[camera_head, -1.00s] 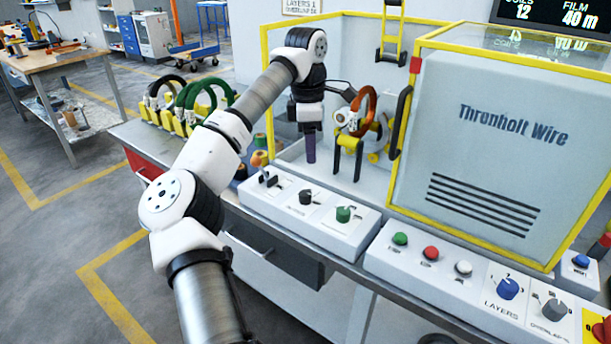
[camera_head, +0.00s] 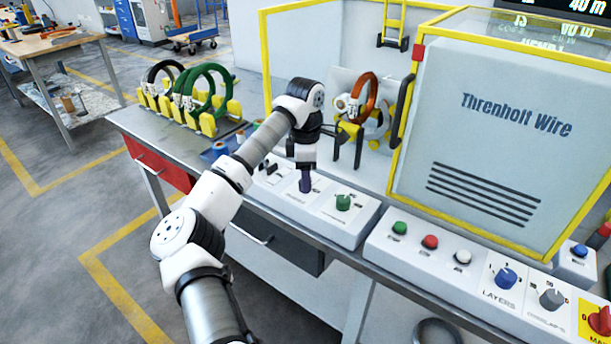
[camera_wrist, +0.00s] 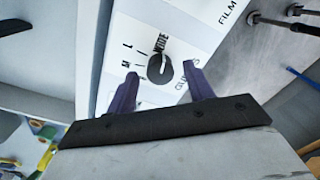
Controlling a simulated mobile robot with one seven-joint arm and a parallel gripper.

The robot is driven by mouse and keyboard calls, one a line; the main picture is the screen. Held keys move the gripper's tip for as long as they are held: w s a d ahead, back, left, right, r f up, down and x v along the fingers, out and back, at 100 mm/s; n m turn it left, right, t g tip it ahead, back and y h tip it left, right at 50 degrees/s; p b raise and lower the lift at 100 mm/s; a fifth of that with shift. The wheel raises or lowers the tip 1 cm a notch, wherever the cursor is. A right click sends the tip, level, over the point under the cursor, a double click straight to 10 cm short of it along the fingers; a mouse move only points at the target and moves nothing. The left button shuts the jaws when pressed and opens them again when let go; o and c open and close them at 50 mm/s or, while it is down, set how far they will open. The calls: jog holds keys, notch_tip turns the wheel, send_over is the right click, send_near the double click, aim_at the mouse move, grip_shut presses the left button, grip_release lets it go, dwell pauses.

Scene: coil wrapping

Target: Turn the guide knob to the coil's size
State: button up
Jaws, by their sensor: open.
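The black guide knob (camera_wrist: 160,68) sits on a white panel in the wrist view. Printed marks beside it include M, L and WIDE, and a light pointer line on it seems to face WIDE. My gripper (camera_wrist: 160,71) is open, with one purple finger on each side of the knob; I cannot tell whether they touch it. In the head view my gripper (camera_head: 305,182) is down at the control box and hides the knob. The orange-brown coil (camera_head: 365,97) stands upright in the wrapping machine, behind and right of my gripper.
A green knob (camera_head: 343,202) is close to the right of my gripper. Several green and black coils (camera_head: 200,90) stand on yellow holders at the left. The machine's yellow-framed guard (camera_head: 500,130) and a button panel (camera_head: 450,262) are farther right.

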jog(key=shift+f, duration=0.45)
jog(key=c, duration=1)
